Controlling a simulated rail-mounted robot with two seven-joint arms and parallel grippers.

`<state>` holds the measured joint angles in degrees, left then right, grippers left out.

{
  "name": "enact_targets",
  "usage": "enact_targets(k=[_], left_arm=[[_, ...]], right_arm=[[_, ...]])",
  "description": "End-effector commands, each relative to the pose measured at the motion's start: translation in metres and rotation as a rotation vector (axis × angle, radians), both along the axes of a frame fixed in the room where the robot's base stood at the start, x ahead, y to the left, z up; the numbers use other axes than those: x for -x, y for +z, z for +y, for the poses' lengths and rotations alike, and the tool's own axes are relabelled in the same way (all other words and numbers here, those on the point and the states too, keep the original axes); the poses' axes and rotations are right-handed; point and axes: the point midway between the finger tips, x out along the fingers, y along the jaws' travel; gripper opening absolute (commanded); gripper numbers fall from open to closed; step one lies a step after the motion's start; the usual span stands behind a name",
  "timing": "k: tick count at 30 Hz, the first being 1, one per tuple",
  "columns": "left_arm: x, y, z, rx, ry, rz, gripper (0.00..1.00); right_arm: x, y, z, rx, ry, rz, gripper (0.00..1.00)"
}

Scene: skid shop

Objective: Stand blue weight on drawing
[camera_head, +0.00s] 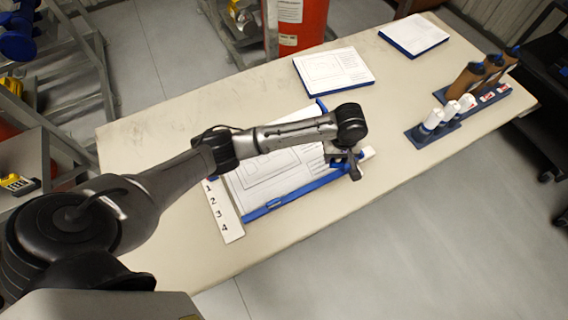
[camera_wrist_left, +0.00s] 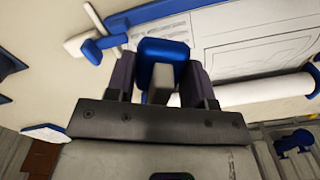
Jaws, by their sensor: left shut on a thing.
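My left gripper (camera_head: 347,168) is over the right end of the drawing (camera_head: 265,175) on the table. In the left wrist view, the left gripper (camera_wrist_left: 162,75) is shut on the blue weight (camera_wrist_left: 163,49), a rounded blue block with a pale grey middle. The drawing also shows there (camera_wrist_left: 245,40), behind and right of the weight. I cannot tell whether the weight touches the paper. In the head view the gripper mostly hides the weight. A blue bar (camera_head: 290,196) lies along the drawing's front edge. My right gripper is not in view.
A white and blue piece (camera_head: 367,152) lies just right of the gripper. A numbered strip (camera_head: 224,211) lies left of the drawing. Two paper stacks (camera_head: 333,70) (camera_head: 413,34) are at the back. Bottles in a blue rack (camera_head: 433,132) stand at right. The table's front right is clear.

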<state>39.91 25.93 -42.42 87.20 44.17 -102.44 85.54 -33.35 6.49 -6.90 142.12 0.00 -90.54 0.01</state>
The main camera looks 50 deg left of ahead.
Motion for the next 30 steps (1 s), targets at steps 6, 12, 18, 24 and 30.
enact_targets(k=[6,12,18,24,30], left_arm=[[0.006,-0.029,0.020,-0.002,0.073,-0.002,0.13],[0.014,-0.055,0.060,-0.004,0.076,-0.002,0.13],[0.021,-0.076,0.095,-0.002,0.074,-0.002,0.13],[0.024,-0.086,0.114,0.000,0.071,-0.003,0.13],[0.025,-0.090,0.119,0.001,0.071,-0.003,0.13]], right_arm=[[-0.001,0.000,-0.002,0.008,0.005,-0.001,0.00],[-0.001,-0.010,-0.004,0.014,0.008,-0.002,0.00],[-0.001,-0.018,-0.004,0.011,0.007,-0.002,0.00],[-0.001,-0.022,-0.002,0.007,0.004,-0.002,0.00],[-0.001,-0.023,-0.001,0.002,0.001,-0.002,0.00]])
